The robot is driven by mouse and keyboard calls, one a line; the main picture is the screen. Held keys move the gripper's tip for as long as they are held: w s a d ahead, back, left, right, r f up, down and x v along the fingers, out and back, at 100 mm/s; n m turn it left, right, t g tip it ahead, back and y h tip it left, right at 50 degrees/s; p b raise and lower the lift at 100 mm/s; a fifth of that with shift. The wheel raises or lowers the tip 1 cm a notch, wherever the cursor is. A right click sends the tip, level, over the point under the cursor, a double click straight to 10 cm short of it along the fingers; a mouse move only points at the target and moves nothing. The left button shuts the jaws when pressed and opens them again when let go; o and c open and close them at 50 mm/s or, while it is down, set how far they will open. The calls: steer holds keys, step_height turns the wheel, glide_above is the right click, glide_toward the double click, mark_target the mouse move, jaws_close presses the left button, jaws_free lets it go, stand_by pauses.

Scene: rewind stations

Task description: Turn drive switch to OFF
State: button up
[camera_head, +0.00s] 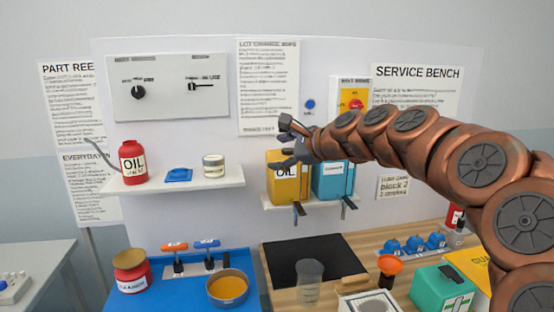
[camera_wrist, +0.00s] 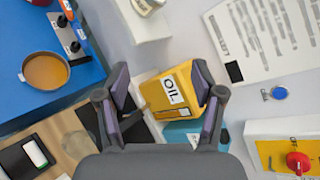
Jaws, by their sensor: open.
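A red rotary knob (camera_head: 354,104) sits on a yellow plate on a white wall panel whose heading seems to read "DRIVE". The same red knob shows in the wrist view (camera_wrist: 298,162) at the lower right corner, with small lettering around it. I cannot tell which mark it points to. My gripper (camera_head: 287,142) is left of the knob, in front of the wall board near the yellow oil can (camera_head: 283,188). In the wrist view my gripper (camera_wrist: 160,78) has its fingers apart, with the oil can seen between them and nothing held.
A blue button (camera_head: 310,104) is left of the yellow plate. A turquoise can (camera_head: 333,182) stands beside the oil can on a small shelf (camera_head: 306,204). A grey panel (camera_head: 212,104) with a black knob and slider is at left. The wood bench below holds several items.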

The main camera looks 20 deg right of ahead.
steer(key=shift+s+a+f+n, duration=0.5)
steer(key=shift+s+a+n, duration=0.1)
steer(key=shift+a, duration=0.2)
steer(key=shift+g, duration=0.3)
